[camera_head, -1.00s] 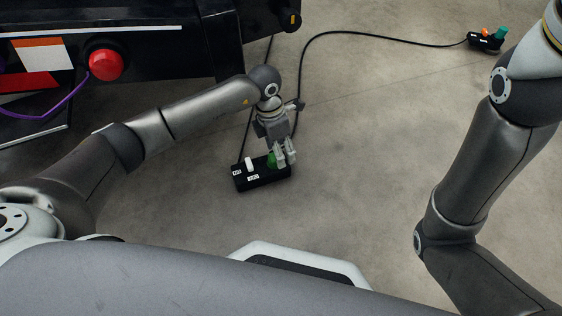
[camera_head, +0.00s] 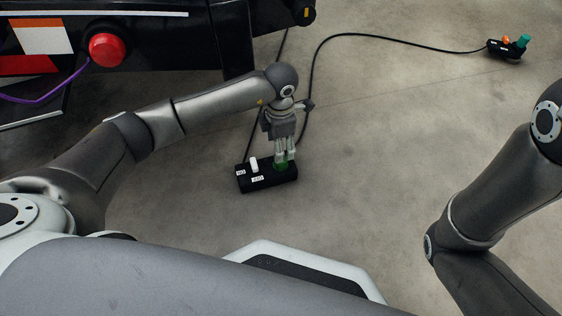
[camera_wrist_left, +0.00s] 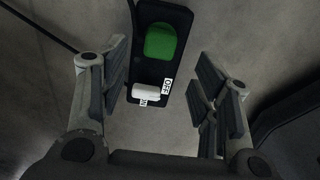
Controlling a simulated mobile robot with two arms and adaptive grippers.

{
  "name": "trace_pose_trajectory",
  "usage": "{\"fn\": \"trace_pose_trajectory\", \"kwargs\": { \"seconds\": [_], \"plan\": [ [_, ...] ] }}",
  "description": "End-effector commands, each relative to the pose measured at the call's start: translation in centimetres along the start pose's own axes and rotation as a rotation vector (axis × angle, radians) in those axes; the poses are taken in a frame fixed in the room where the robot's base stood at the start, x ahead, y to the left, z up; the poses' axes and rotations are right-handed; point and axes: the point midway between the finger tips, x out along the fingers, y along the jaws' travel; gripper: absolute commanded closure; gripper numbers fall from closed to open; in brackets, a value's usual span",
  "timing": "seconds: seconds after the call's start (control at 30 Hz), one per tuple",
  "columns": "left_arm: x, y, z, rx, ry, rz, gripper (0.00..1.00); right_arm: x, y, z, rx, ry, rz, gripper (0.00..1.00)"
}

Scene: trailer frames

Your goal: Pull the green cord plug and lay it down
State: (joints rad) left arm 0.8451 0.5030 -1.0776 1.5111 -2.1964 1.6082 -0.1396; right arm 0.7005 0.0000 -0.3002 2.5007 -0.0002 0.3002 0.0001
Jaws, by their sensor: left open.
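The green plug (camera_head: 281,167) sits in the right part of a black power strip (camera_head: 262,182) on the floor. In the left wrist view the green plug (camera_wrist_left: 160,41) is at the far end of the strip, beyond a white switch or plug (camera_wrist_left: 146,91) beside an OFF label. My left gripper (camera_head: 286,156) points down over the green plug. In the left wrist view my left gripper (camera_wrist_left: 165,88) is open, its fingers apart on either side of the strip, holding nothing. Whether a finger touches the plug is unclear. My right arm shows at the right, its gripper outside the picture.
A second strip (camera_head: 507,51) with orange and teal plugs lies at the far right, joined to a black cable (camera_head: 400,41). A black machine frame with a red button (camera_head: 107,50) stands at the upper left.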

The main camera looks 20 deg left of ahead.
Motion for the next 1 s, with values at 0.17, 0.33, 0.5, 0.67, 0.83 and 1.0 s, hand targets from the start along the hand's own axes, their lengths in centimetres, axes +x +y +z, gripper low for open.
{"fn": "trace_pose_trajectory", "kwargs": {
  "seconds": [0.17,0.33,0.5,0.67,0.83,1.0],
  "plan": [
    [2.9,-0.1,0.0,0.0,0.0,-0.002,0.43,-2.5,-0.5,-0.9,0.0,0.0,0.0,0.0],
    [5.2,0.0,0.0,0.0,0.0,-0.001,0.43,-4.1,-0.8,-1.4,0.0,-0.001,0.0,0.0],
    [7.1,0.0,0.0,0.0,0.0,-0.001,0.43,-5.0,-1.0,-1.7,0.0,-0.001,0.0,0.0],
    [7.7,0.0,0.0,0.001,0.0,-0.001,0.43,-5.2,-1.1,-1.8,0.0,-0.001,0.0,0.0],
    [7.7,0.0,0.0,0.001,0.0,-0.001,0.43,-5.2,-1.1,-1.8,0.0,-0.001,0.0,0.0],
    [7.7,0.0,0.0,0.0,0.0,-0.001,0.43,-5.2,-1.1,-1.8,0.0,-0.001,0.0,0.0]
  ]
}}
